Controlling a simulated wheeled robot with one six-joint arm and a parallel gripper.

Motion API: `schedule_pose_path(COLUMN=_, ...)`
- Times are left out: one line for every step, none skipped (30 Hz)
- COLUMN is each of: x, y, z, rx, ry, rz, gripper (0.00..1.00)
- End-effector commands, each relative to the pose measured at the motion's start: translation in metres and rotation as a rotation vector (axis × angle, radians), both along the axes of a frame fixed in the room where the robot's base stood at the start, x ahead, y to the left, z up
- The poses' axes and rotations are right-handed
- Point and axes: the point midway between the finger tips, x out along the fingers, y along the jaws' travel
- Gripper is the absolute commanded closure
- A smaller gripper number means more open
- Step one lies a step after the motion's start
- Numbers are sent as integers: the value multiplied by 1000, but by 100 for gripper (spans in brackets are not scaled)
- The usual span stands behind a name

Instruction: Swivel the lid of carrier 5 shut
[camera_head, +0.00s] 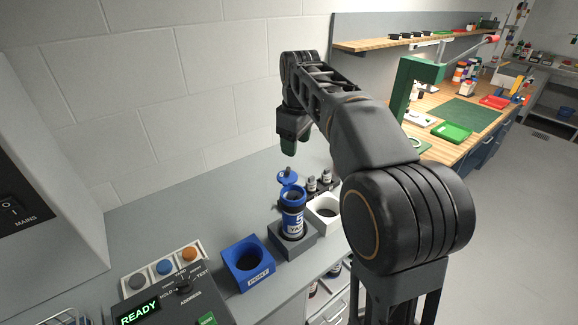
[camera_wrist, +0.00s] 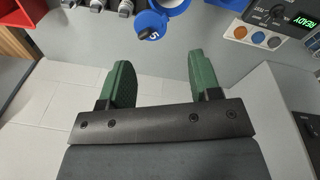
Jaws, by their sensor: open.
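Carrier 5 (camera_head: 293,221) is a blue canister with a white label marked 5. It stands upright in a grey block (camera_head: 293,246) on the bench. Its blue lid (camera_head: 288,178) is swung out to the side, leaving the mouth uncovered. In the wrist view the lid (camera_wrist: 149,27) shows at the top, marked 5, beside the partly cropped carrier rim (camera_wrist: 172,6). My gripper (camera_wrist: 158,82) is open and empty, its green fingers apart. In the head view my gripper (camera_head: 289,144) hangs above and behind the carrier, clear of the lid.
An empty blue block (camera_head: 248,268) stands left of the carrier, and a white block (camera_head: 326,213) with a round opening stands right. Several small vials (camera_head: 319,181) stand behind. The control panel (camera_head: 172,290) reads READY at front left. A wall (camera_head: 200,90) runs behind the bench.

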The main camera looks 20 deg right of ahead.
Motion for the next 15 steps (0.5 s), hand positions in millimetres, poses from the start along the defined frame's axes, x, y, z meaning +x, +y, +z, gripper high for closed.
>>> schedule_pose_path(x=16, y=0, z=2, rx=-6, ry=20, rz=51, gripper=43)
schedule_pose_path(x=23, y=0, z=3, rx=-9, ry=30, rz=84, gripper=43)
schedule_pose_path(x=32, y=0, z=3, rx=-13, ry=45, rz=126, gripper=43)
schedule_pose_path(x=38, y=0, z=4, rx=-15, ry=54, rz=155, gripper=43)
schedule_pose_path(x=43, y=0, z=4, rx=-17, ry=64, rz=183, gripper=43)
schedule_pose_path(x=50, y=0, z=4, rx=-19, ry=75, rz=217, gripper=43)
schedule_pose_path(x=54, y=0, z=4, rx=-20, ry=82, rz=241, gripper=43)
schedule_pose_path(x=58, y=0, z=3, rx=-21, ry=89, rz=262, gripper=43)
schedule_pose_path(x=62, y=0, z=3, rx=-21, ry=96, rz=289, gripper=43)
schedule_pose_path(x=65, y=0, z=2, rx=-21, ry=102, rz=306, gripper=43)
schedule_pose_path(x=68, y=0, z=2, rx=-22, ry=106, rz=321, gripper=43)
schedule_pose_path(x=70, y=0, z=2, rx=-22, ry=112, rz=339, gripper=43)
schedule_pose_path(x=72, y=0, z=1, rx=-23, ry=114, rz=350, gripper=43)
schedule_pose_path(x=73, y=0, z=0, rx=-23, ry=117, rz=360, gripper=43)
schedule_pose_path(x=75, y=0, z=-1, rx=-23, ry=121, rz=369, gripper=43)
